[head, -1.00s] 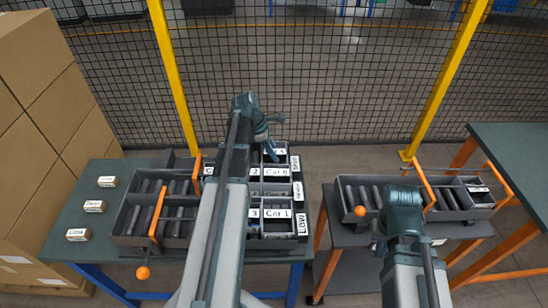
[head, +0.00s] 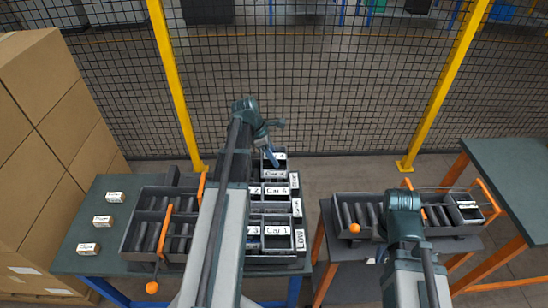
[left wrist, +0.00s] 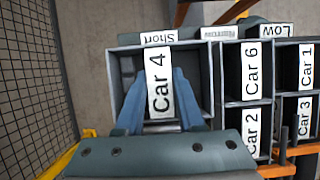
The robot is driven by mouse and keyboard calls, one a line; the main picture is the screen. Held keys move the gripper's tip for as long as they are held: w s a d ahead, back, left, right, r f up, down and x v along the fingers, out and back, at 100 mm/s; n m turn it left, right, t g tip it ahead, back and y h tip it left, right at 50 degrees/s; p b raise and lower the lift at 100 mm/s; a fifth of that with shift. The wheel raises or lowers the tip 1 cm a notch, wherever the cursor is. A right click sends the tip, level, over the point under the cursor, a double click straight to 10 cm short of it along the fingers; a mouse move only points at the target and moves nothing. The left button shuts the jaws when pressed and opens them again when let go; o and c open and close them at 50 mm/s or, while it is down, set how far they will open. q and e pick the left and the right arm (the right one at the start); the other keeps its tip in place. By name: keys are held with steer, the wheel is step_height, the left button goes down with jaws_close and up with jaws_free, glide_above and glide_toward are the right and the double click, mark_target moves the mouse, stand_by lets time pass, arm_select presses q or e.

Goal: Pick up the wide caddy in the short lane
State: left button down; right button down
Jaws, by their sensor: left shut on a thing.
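The wide caddy labelled Car 4 (left wrist: 160,85) is an open grey box, close up in the left wrist view. The blue fingers of my left gripper (left wrist: 153,95) are shut on it, at its white label. In the head view the caddy (head: 272,162) is at the far end of the rack, below my left gripper (head: 268,145), and my arm hides part of the rack. A Short sign (left wrist: 158,39) shows beyond the caddy in the left wrist view. My right gripper (head: 381,250) hangs by the right table; its fingers are mostly hidden.
Caddies labelled Car 6 (left wrist: 251,55), Car 2 (left wrist: 252,130), Car 1 (left wrist: 305,65) and Car 3 (left wrist: 304,103) stand beside it. A mesh fence (head: 300,90) is behind the tables. Cardboard boxes (head: 60,130) are stacked at left. A rack with orange bars (head: 350,210) is on the right table.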

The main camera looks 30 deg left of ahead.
arm_select(q)
steer(key=shift+r+p, duration=3.55)
steer(key=shift+r, duration=0.6)
